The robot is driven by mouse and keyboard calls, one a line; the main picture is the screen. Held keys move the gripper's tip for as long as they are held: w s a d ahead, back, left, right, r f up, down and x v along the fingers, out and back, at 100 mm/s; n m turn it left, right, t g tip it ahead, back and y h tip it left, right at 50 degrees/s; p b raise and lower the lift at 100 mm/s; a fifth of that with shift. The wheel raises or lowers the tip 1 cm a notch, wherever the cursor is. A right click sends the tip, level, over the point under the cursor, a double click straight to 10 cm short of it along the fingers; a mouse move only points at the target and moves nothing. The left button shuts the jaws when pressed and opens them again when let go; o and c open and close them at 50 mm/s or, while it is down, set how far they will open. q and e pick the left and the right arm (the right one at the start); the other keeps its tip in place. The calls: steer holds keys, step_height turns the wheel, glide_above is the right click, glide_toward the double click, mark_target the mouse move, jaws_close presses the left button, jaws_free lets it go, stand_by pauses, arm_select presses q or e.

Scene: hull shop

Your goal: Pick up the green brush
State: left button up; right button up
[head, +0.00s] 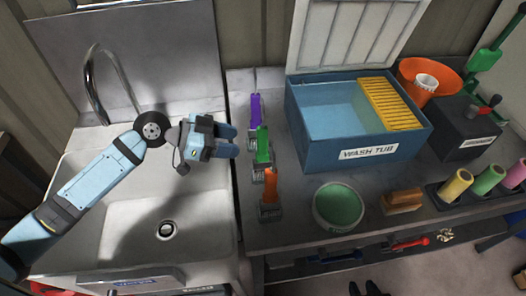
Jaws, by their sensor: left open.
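The green brush (262,141) lies on the dark bench top just right of the sink, in a row between a purple brush (256,110) behind it and an orange brush (270,187) in front. Its green handle and part of its dark head show. My left gripper (235,141) is open and empty over the sink's right rim. Its fingertips point right towards the green brush, with a small gap in the picture; its height above the bench is hard to tell. My right gripper is not in view.
The sink (110,240) with its curved tap (92,75) is on the left. A blue wash tub (325,150) stands behind and right of the brushes. A round green tub (338,207), a wooden block brush (402,201) and coloured rolls (456,185) are further right.

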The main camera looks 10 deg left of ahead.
mark_target(262, 153)
arm_select(q)
steer(key=p+x, duration=0.2)
steer(key=x, duration=0.5)
steer(key=shift+d+r, duration=0.15)
steer(key=shift+d, duration=0.05)
steer(key=shift+w+d+f, duration=0.2)
steer(key=shift+d+f, duration=0.1)
steer(key=shift+d, duration=0.15)
arm_select(e)
steer(key=r, duration=0.1)
steer(key=w+r, duration=0.1)
steer(key=r, duration=0.1)
steer(key=shift+d, duration=0.1)
arm_select(q)
jaws_close()
arm_select(e)
steer(key=shift+s+f, duration=0.15)
steer(key=shift+f, duration=0.05)
